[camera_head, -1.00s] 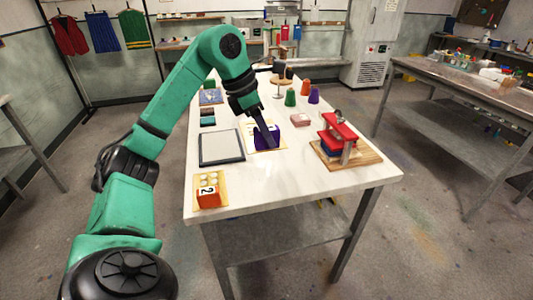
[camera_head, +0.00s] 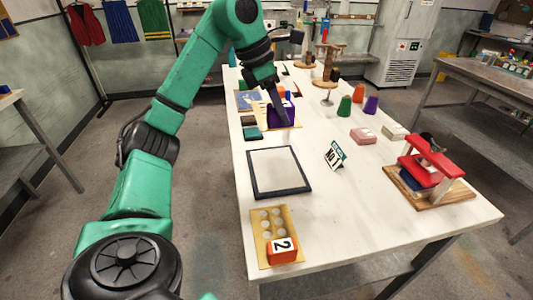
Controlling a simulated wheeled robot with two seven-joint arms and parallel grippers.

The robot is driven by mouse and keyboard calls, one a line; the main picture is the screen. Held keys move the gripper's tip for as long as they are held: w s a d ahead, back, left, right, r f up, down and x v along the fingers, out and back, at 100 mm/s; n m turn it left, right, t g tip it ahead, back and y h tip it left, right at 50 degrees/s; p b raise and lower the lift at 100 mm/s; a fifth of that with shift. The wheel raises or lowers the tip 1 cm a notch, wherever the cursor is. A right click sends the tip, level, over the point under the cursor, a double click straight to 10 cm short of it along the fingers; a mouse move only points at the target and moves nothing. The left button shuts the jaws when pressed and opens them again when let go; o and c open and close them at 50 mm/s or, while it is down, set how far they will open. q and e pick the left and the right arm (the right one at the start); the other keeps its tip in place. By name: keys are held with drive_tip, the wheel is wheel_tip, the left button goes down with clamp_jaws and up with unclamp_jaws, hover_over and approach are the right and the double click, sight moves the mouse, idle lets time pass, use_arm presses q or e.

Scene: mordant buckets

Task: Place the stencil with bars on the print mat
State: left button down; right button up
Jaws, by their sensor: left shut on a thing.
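A tan stencil card with a purple block (camera_head: 283,113) on it is at the fingertips of my left gripper (camera_head: 279,108), which is shut on it. Whether the card is raised or touching the table is unclear. A white mat with a dark frame (camera_head: 278,190), apparently the print mat, lies empty on the table, nearer than the held card. My right gripper is not in view.
A tan card with round holes (camera_head: 260,222) and an orange "2" block (camera_head: 284,250) lies at the near edge. A NO.1 sign (camera_head: 335,155) stands right of the mat. A red press (camera_head: 431,165) is at the right. Green (camera_head: 345,106) and purple (camera_head: 371,105) cones stand farther back.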

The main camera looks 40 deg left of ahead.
use_arm(q)
drive_tip(key=f+b, duration=0.1)
drive_tip(key=f, duration=0.3)
drive_tip(key=f+b, duration=0.1)
drive_tip(key=f, duration=0.3)
drive_tip(key=d+f+b, duration=0.1)
drive_tip(key=f+b, duration=0.1)
drive_tip(key=f, duration=0.2)
drive_tip(key=shift+w+f, duration=0.25)
drive_tip(key=shift+f, duration=0.05)
drive_tip(key=shift+s+a+f+b, duration=0.15)
drive_tip(key=shift+f+b, duration=0.25)
drive_tip(key=shift+f, duration=0.85)
drive_tip(key=f, duration=0.1)
drive_tip(key=f+b, duration=0.1)
drive_tip(key=shift+d+f, duration=0.2)
drive_tip(key=shift+f, duration=0.1)
drive_tip(key=shift+a, duration=0.1)
drive_tip(key=shift+f, duration=0.2)
drive_tip(key=c, duration=0.7)
unclamp_jaws()
drive_tip(key=shift+o, duration=0.9)
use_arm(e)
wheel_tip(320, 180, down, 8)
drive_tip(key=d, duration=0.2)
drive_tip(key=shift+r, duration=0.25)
use_arm(q)
drive_tip(key=shift+r, duration=0.1)
